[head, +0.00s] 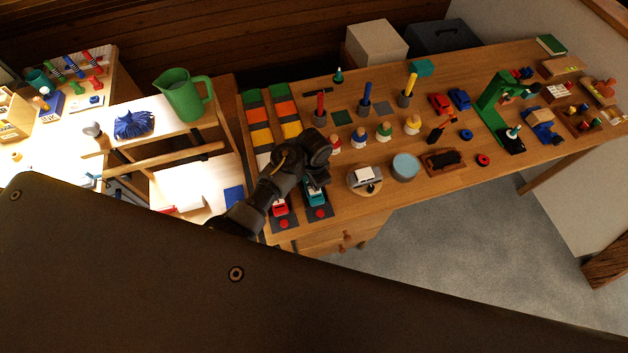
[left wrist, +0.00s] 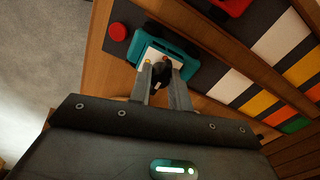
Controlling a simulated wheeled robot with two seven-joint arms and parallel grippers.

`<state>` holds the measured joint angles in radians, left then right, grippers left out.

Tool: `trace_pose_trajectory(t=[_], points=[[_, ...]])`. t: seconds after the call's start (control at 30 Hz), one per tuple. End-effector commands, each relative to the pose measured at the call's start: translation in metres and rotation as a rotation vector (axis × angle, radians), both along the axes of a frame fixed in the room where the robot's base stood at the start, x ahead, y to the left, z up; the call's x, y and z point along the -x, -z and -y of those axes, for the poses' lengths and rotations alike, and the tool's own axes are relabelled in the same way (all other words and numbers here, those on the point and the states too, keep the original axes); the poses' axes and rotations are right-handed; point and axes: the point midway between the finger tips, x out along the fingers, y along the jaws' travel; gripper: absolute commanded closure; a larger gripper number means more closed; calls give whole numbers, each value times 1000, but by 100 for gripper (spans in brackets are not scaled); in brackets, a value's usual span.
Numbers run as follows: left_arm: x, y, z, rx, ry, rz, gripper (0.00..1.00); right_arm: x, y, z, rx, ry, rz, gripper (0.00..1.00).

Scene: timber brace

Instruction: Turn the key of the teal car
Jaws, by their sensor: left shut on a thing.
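The teal car (head: 316,199) sits on a dark strip near the front left of the long wooden table. It also shows in the left wrist view (left wrist: 123,42), with a white top. My left gripper (left wrist: 162,68) is over the car, its two fingers closed on a small dark key (left wrist: 161,74) at the car's top. In the head view my left gripper (head: 315,179) and wrist hide part of the car and the key. How far the key is turned cannot be told. My right gripper is not in view.
A red car (head: 280,208) stands beside the teal car on the neighbouring strip. A red button (head: 320,213) lies in front of the teal car. Coloured tiles run behind both. A turntable with a white block (head: 366,177) and a light-blue round container (head: 405,166) stand to the right.

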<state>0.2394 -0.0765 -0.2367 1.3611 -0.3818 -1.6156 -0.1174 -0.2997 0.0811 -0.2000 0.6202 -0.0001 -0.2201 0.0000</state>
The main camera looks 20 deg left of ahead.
Motion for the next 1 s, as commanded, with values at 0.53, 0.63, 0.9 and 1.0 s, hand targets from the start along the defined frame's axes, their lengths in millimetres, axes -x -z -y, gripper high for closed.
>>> trace_pose_trajectory(t=[0.53, 0.63, 0.9, 1.0], points=[[0, 0, 0, 1, -2, 1, 59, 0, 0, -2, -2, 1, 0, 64], [0, 0, 0, 1, -2, 1, 59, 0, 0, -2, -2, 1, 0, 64], [0, 0, 0, 1, -6, 1, 59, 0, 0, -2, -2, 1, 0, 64], [0, 0, 0, 1, -45, 1, 59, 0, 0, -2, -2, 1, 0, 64]])
